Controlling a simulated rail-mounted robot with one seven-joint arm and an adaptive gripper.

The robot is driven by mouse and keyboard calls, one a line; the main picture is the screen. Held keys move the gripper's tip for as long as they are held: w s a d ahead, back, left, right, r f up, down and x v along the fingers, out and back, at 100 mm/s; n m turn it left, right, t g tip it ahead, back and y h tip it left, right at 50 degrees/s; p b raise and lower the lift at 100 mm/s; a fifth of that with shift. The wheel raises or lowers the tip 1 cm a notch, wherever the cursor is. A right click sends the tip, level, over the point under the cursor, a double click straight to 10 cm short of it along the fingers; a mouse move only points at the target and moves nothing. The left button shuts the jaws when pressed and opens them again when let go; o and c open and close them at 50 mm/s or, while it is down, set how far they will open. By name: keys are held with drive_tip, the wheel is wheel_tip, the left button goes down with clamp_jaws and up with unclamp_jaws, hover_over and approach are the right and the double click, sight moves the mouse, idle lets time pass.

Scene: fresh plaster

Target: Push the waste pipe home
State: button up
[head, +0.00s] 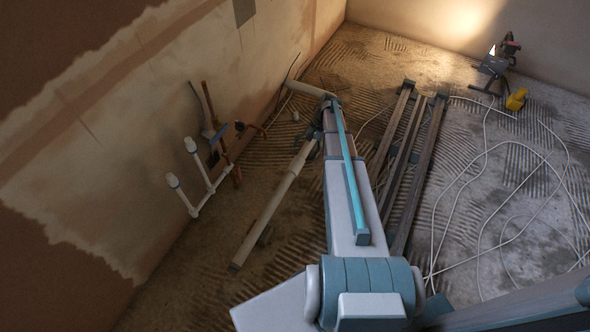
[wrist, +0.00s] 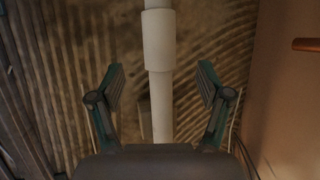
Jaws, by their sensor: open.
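The waste pipe (head: 266,214) is a long pale pipe lying low over the floor, slanting from the front left up toward my gripper (head: 316,133). A wider collar (head: 297,163) shows near its upper part. In the wrist view the waste pipe (wrist: 161,105) runs vertically up the middle, with a white collar (wrist: 158,40) around it. My gripper (wrist: 160,76) is open, with one finger on each side of the pipe and a clear gap on both sides. In the head view my arm hides the pipe's far end and most of the gripper.
Thin white pipes with upright ends (head: 207,190) and copper pipes (head: 236,172) stand by the left wall. Another pale pipe (head: 308,89) lies beyond my arm.

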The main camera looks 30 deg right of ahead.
sight(297, 163)
drive_tip(key=b+x, duration=0.4)
drive_tip(key=x, duration=0.6)
drive_tip(key=shift+a+f, duration=0.15)
drive_tip(key=shift+f, duration=0.2)
clamp_jaws()
